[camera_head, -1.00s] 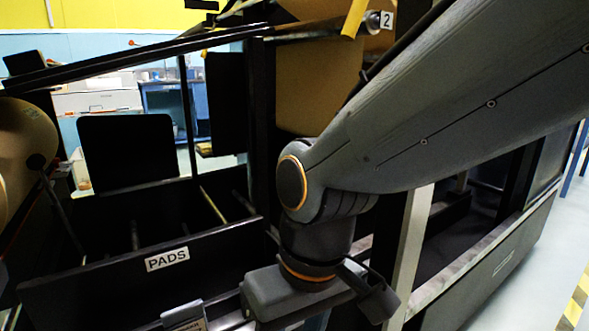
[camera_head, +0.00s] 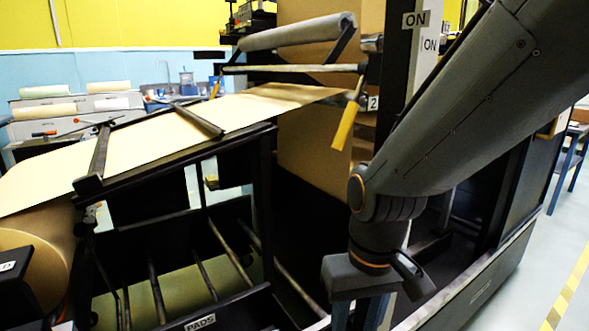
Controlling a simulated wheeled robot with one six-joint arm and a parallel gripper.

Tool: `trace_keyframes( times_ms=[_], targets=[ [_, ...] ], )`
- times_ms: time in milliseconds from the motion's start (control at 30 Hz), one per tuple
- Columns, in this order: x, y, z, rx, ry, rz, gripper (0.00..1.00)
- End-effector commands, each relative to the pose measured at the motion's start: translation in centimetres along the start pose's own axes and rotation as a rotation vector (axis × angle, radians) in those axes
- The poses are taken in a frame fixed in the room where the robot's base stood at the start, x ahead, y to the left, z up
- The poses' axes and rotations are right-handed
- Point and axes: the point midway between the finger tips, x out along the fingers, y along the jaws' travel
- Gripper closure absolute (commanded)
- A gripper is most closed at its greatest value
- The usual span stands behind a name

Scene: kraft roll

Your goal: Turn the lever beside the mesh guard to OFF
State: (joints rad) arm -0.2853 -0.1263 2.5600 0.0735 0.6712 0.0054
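A lever with a yellow handle (camera_head: 345,124) hangs tilted from the machine frame at upper middle, beside a small "2" plate (camera_head: 374,103). Two "ON" labels, an upper one (camera_head: 415,19) and a lower one (camera_head: 430,45), are on the pale post to its right. No OFF label can be read, and I cannot make out a mesh guard. My gripper (camera_head: 368,290) is at lower middle right, below and apart from the yellow lever. Its lower end is dark and partly cut off by the picture edge, so its opening cannot be told.
A brown paper sheet (camera_head: 150,135) runs from a kraft roll (camera_head: 40,245) at left up over black bars. The bin labelled PADS (camera_head: 201,322) is at lower middle. Clear floor (camera_head: 555,240) shows at right.

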Motion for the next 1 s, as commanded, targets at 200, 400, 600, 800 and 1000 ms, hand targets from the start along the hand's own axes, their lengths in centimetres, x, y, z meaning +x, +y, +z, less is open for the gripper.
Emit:
trace_keyframes(
  times_ms=[200,400,600,800,1000],
  targets=[
    [-4.9,2.7,1.2,0.081,-0.010,0.018,0.63],
    [-8.6,5.2,2.3,0.151,-0.018,0.033,0.63],
    [-11.3,7.1,3.4,0.206,-0.025,0.042,0.63],
    [-12.2,8.0,3.9,0.229,-0.029,0.047,0.63],
    [-12.1,8.1,3.9,0.231,-0.029,0.047,0.63]
  ],
)
